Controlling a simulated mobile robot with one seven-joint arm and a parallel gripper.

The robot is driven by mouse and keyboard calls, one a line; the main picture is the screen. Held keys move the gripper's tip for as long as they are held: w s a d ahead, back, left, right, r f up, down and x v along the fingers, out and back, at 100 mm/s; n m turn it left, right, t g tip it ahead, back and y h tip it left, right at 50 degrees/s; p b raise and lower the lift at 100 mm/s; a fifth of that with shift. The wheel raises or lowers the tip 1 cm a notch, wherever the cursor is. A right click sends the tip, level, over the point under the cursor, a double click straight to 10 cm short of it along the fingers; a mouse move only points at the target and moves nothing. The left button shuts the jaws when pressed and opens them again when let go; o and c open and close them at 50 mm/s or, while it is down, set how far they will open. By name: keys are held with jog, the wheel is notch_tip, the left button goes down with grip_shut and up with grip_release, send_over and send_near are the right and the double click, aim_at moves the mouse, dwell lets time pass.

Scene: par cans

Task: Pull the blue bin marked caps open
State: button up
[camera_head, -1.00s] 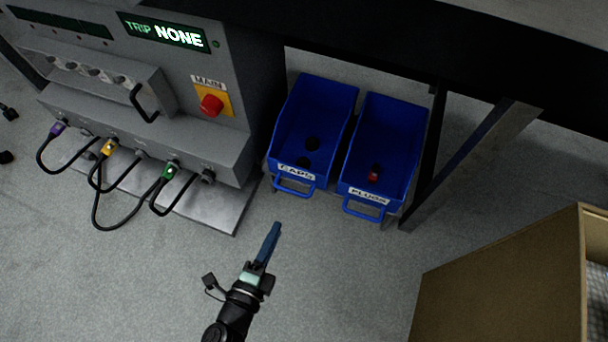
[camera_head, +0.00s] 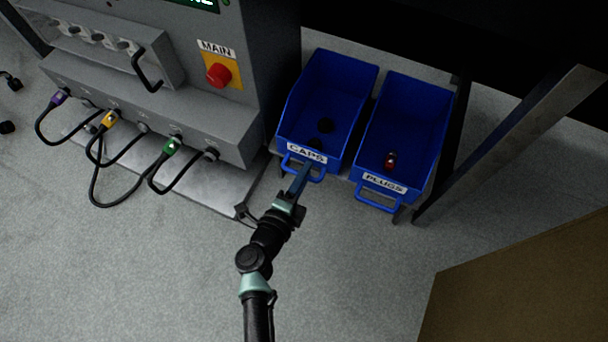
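The fingers hide part of the handle.
A second blue bin marked PLUGS (camera_head: 408,112), with a red piece inside, stands close on the right. The grey cabinet (camera_head: 190,110) with a red button and plugged cables is on the left. A metal leg (camera_head: 510,140) and a brown box (camera_head: 530,285) are to the right.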

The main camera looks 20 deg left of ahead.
grip_shut()
dwell(1.4)
